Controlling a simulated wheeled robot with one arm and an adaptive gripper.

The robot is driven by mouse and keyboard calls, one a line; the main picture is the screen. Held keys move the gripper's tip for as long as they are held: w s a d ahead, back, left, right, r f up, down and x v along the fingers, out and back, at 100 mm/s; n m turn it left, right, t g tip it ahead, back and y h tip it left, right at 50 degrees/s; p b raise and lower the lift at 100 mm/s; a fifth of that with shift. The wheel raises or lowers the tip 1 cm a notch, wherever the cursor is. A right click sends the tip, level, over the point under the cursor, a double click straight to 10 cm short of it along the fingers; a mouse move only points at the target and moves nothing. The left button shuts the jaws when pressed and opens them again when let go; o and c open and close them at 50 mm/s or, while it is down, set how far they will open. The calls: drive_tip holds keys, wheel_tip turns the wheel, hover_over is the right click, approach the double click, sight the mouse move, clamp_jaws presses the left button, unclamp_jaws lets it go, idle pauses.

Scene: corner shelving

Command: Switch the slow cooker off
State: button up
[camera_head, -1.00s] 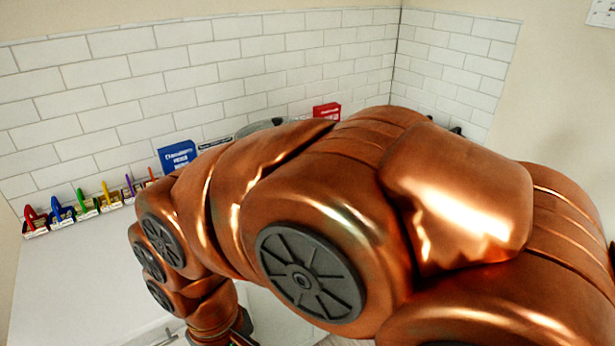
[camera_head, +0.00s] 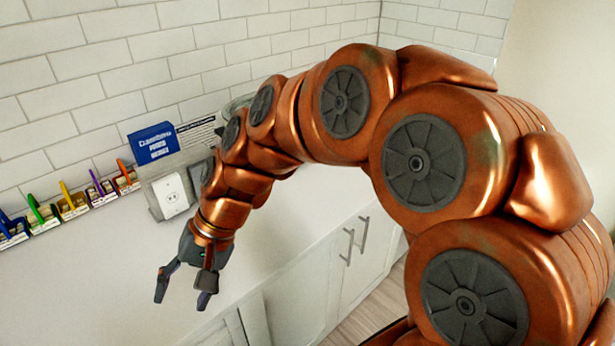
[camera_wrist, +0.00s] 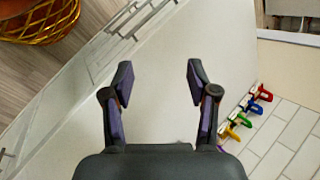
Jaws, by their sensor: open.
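My gripper (camera_head: 183,290) hangs over the pale counter with its fingers spread and nothing between them. It also shows open in the wrist view (camera_wrist: 160,75), with bare counter between and beyond the fingers. The panel's markings are too small to read. The appliance is not seen in the wrist view.
Several coloured clip-like items line the wall at left (camera_head: 73,204). White cabinets (camera_head: 345,250) are below the counter. A woven basket (camera_wrist: 40,18) shows near the wooden floor. The front counter is clear.

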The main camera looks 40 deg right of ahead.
drive_tip(key=w+d+f+m+t+y+b, duration=0.25)
drive_tip(key=w+d+m+t+b, duration=0.8)
drive_tip(key=w+d, duration=0.65)
drive_tip(key=d+f+m+t+h+b, duration=0.2)
drive_tip(key=d+m, duration=0.3)
drive_tip(key=d, duration=0.6)
drive_tip(key=s+d+f+m+t+h+b, duration=0.1)
drive_tip(key=d+f+m+t+h+b, duration=0.1)
drive_tip(key=d, duration=0.9)
drive_tip(key=s+d+f+m+t+h+b, duration=0.1)
drive_tip(key=d+f+m+t+h+b, duration=0.1)
drive_tip(key=d+m, duration=0.7)
drive_tip(key=shift+d+f+h+b, duration=0.35)
drive_tip(key=shift+d+h+b, duration=0.35)
drive_tip(key=shift+h, duration=0.25)
drive_tip(key=shift+d+f+h+b, duration=0.3)
drive_tip(key=shift+d+h+b, duration=0.35)
drive_tip(key=shift+h, duration=0.25)
drive_tip(key=shift+w+d, duration=0.15)
drive_tip(key=shift+w, duration=3.7)
clamp_jaws()
